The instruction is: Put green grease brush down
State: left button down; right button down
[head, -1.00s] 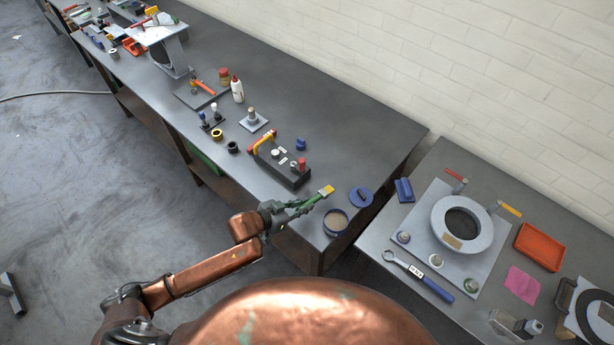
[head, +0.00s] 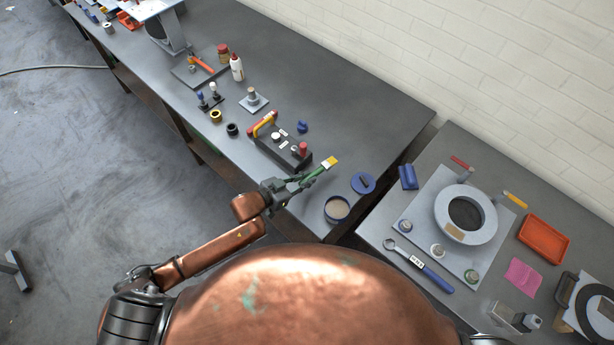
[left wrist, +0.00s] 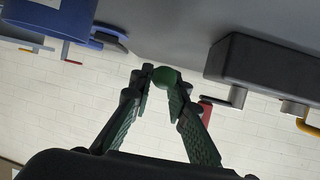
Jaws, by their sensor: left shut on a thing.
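My left gripper (head: 297,184) is shut on the green grease brush (head: 318,171) over the front end of the long bench (head: 385,135). The brush's yellow and pale tip points up and right, away from my arm. In the left wrist view the fingertips (left wrist: 160,80) close around the round green end of the handle (left wrist: 166,76). The brush looks to be held above the bench, though the exact gap cannot be told. My right gripper is out of view.
A blue lid (head: 363,183) lies beyond the tin. A black box (head: 283,148) with a red-yellow handle stands behind the gripper. The right table (head: 375,232) holds a plate with a grey ring (head: 466,214) and a blue-handled wrench (head: 420,266).

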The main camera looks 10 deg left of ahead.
aim_at(307, 190)
pick_arm(q)
jog(key=shift+f, duration=0.65)
jog(key=shift+w+f+b, duration=0.1)
jog(key=shift+f+b, duration=0.4)
jog(key=shift+f, duration=0.7)
jog(key=shift+f+b, duration=0.6)
jog(key=shift+f, duration=0.25)
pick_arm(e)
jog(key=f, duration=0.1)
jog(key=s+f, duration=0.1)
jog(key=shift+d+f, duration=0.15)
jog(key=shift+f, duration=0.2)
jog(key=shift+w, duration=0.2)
pick_arm(q)
jog(key=c, duration=2.2)
grip_release()
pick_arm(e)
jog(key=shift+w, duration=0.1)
pick_arm(q)
jog(key=shift+o, duration=0.6)
